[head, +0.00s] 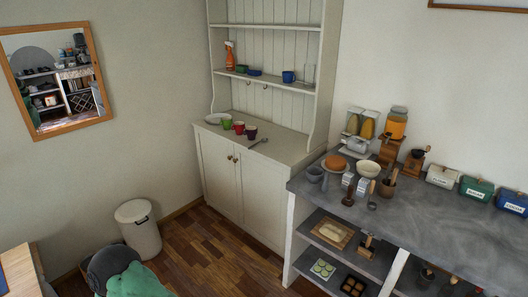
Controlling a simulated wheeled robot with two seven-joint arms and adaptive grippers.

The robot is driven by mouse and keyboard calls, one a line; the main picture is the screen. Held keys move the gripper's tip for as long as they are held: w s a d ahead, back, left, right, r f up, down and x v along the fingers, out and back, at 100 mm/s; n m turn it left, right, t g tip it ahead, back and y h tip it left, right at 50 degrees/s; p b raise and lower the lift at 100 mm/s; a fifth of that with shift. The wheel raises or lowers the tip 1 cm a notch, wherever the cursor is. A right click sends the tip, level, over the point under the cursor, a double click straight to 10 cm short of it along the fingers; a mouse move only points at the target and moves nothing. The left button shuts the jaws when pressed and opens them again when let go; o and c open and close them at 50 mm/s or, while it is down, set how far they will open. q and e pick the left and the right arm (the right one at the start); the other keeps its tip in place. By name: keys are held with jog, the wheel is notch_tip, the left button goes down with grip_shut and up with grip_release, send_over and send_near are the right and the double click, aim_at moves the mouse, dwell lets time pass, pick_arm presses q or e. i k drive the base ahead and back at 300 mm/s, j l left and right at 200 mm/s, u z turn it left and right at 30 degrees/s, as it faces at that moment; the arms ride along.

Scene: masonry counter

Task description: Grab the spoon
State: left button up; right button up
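A small grey utensil that looks like a spoon (258,141) lies on the worktop of the pale dresser, to the right of a row of cups and close to the front edge. It is small in view, so its exact shape is hard to tell. Another small utensil, perhaps a ladle or spoon (372,204), is at the front of the grey counter. Neither of my grippers shows in the head view.
The dresser (240,185) holds a plate (217,118) and coloured cups. The grey counter (440,222) is crowded with jars, bowls and mills. A bin (139,228) and a green cloth-covered object (135,281) stand at left. Wooden floor (215,252) before the dresser is clear.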

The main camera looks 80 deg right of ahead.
aim_at(264, 140)
jog(key=z, duration=2)
